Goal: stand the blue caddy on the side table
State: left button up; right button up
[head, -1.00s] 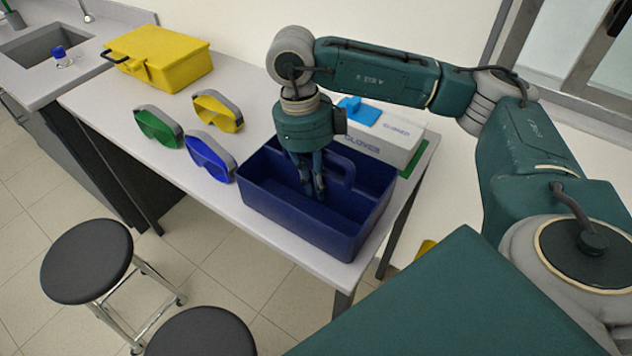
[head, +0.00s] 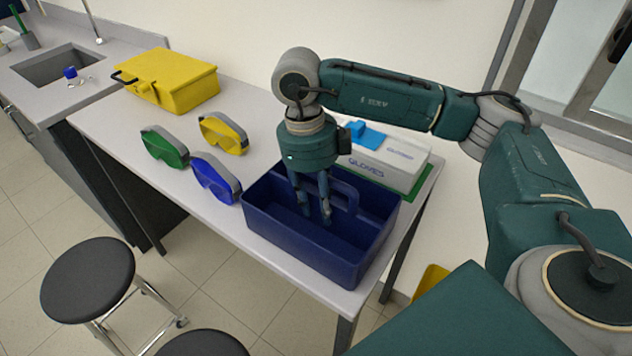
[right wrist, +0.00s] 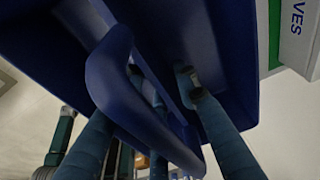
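The blue caddy (head: 318,248) stands upright on the pale table (head: 228,222), near its front right corner. Its inside looks empty apart from my fingers. My right gripper (head: 315,218) points down into the caddy, beside its raised handle (head: 347,192). Its fingers are spread apart. In the right wrist view the handle (right wrist: 118,72) passes close in front of the camera, with fingers on both sides of it; I see no finger clearly pressed on it. My left gripper is in no view.
A glove box (head: 390,165) on a green mat stands right behind the caddy. A yellow case (head: 170,82) is at the far left. Stools (head: 88,278) stand in front.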

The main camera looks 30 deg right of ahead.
jog(key=r, duration=0.3)
jog(key=w+r, duration=0.1)
jog(key=r, duration=0.6)
jog(key=shift+w+a+r, duration=0.25)
jog(key=shift+a+r, duration=0.05)
jog(key=shift+a, duration=0.1)
